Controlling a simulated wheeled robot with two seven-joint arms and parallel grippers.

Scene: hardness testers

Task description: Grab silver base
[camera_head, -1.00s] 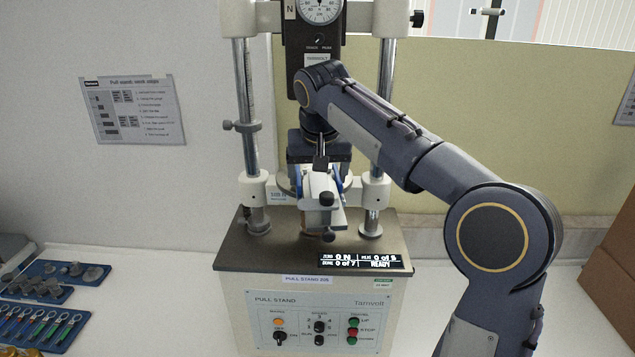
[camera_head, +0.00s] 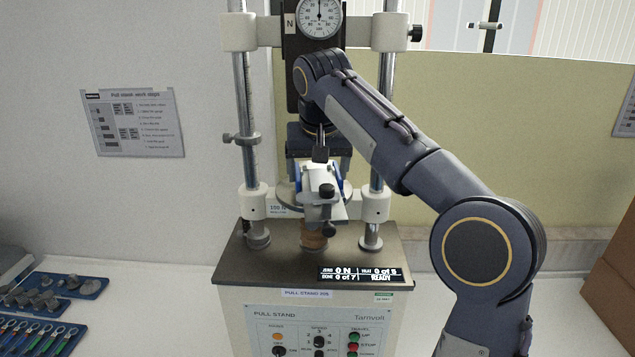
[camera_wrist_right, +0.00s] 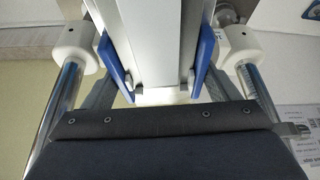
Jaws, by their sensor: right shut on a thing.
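The silver base (camera_head: 322,200) is a pale grey block with black knobs, in front of the pull stand's middle in the head view. My right gripper (camera_head: 321,181) comes down from above with its blue finger pads on either side of it and is shut on it. In the right wrist view the silver base (camera_wrist_right: 154,45) fills the gap between the blue pads of the right gripper (camera_wrist_right: 160,70). The base's rear side is hidden. My left gripper is not in view.
The pull stand (camera_head: 235,262) has two upright posts close on both sides of the gripper, and a dial gauge (camera_head: 320,15) above. A round plate (camera_head: 287,193) lies behind the base, and a brown cylinder (camera_head: 313,236) stands below it. Blue trays (camera_head: 62,283) with parts lie at left.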

